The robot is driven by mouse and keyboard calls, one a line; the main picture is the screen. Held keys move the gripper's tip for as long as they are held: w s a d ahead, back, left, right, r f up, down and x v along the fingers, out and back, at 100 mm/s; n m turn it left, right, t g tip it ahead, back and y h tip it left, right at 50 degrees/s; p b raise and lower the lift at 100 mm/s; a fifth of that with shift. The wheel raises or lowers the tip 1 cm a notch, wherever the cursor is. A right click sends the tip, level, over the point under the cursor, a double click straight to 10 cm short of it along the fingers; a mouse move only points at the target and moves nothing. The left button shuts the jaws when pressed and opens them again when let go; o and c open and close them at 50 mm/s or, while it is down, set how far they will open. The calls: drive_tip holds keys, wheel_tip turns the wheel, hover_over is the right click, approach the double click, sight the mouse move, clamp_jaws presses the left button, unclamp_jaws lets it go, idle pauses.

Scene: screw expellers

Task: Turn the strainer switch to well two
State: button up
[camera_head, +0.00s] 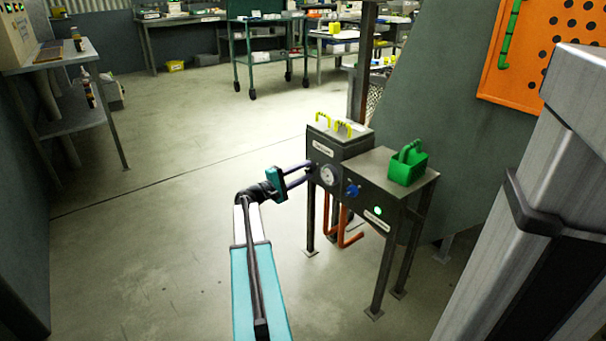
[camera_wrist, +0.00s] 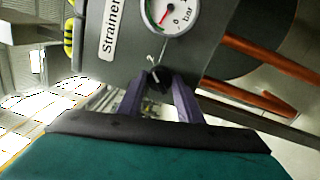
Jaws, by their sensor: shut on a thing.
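The strainer unit is a dark grey box (camera_head: 340,144) on legs, with a white label reading "Strainer" (camera_wrist: 111,32). The strainer switch is a small dark knob (camera_wrist: 157,76) on its front panel, below a "2" mark in the wrist view. My gripper (camera_head: 308,173) reaches the panel from the left in the head view. In the wrist view its two purple fingers (camera_wrist: 160,88) are closed on the switch from both sides. The fingers hide most of the knob, so its exact pointing direction is hard to tell.
A pressure gauge (camera_head: 327,174) sits close beside the switch. A blue valve (camera_head: 353,189), a lit green lamp (camera_head: 378,210) and orange pipes (camera_head: 348,238) are nearby. A green carrier (camera_head: 407,165) stands on top. The floor to the left is clear.

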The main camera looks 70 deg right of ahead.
drive_tip(key=shift+w+d+r, duration=0.1)
drive_tip(key=shift+r, duration=0.05)
drive_tip(key=o, duration=1)
drive_tip(key=shift+o, duration=0.2)
drive_tip(key=p+v, duration=0.4)
drive_tip(key=v, duration=1)
